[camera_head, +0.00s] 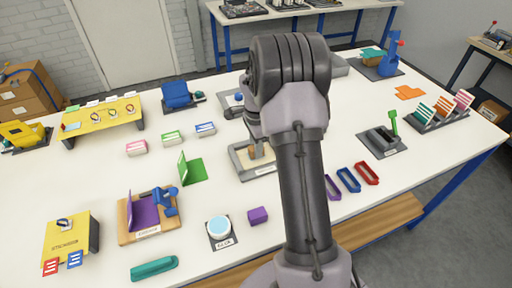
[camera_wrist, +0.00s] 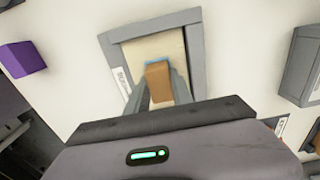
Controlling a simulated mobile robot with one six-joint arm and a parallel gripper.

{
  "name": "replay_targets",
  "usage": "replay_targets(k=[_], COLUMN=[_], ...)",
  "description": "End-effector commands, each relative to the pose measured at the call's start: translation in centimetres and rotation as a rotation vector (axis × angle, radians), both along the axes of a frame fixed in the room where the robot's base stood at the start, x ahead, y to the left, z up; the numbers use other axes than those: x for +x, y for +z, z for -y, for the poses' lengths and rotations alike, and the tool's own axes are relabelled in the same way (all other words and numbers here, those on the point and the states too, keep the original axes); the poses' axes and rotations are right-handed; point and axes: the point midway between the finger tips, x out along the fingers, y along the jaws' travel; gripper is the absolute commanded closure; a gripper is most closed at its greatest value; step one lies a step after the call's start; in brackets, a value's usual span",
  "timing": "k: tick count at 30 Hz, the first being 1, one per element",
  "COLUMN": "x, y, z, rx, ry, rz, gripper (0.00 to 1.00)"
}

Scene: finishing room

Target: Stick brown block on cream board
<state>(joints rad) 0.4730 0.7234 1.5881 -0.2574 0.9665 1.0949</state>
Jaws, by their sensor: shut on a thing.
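My gripper (camera_wrist: 160,92) is shut on the brown block (camera_wrist: 158,80), which shows between the fingers in the wrist view. A light blue strip shows along the block's far edge. The cream board (camera_wrist: 150,46) lies inside a grey frame (camera_wrist: 196,40), and the block is over it in that view. I cannot tell whether the block touches the board. In the head view the brown block (camera_head: 252,152) shows small above the cream board (camera_head: 241,158), just left of my arm. My arm hides the right part of the board and most of the gripper.
A purple block (camera_head: 258,215) and a round pale-blue glue pad (camera_head: 219,227) stand in front of the board. A green angled piece (camera_head: 190,168) is at its left. Purple, blue and red frames (camera_head: 349,179) lie right of my arm. Bare table separates most items.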

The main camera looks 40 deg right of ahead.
Motion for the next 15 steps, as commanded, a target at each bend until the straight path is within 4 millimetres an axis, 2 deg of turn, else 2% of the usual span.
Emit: replay_targets(k=[7, 8, 9, 12, 15], x=[-0.15, -0.15, -0.15, -0.12, -0.09], y=[0.05, 0.07, 0.06, 0.09, 0.12], z=[-0.08, -0.08, -0.08, -0.06, -0.05], rx=[0.002, 0.002, 0.002, 0.002, 0.002], ry=[0.000, 0.000, 0.000, 0.000, 0.000], rz=[-0.006, -0.005, -0.005, -0.004, -0.003], gripper=[1.00, 0.70, 0.62, 0.47, 0.47])
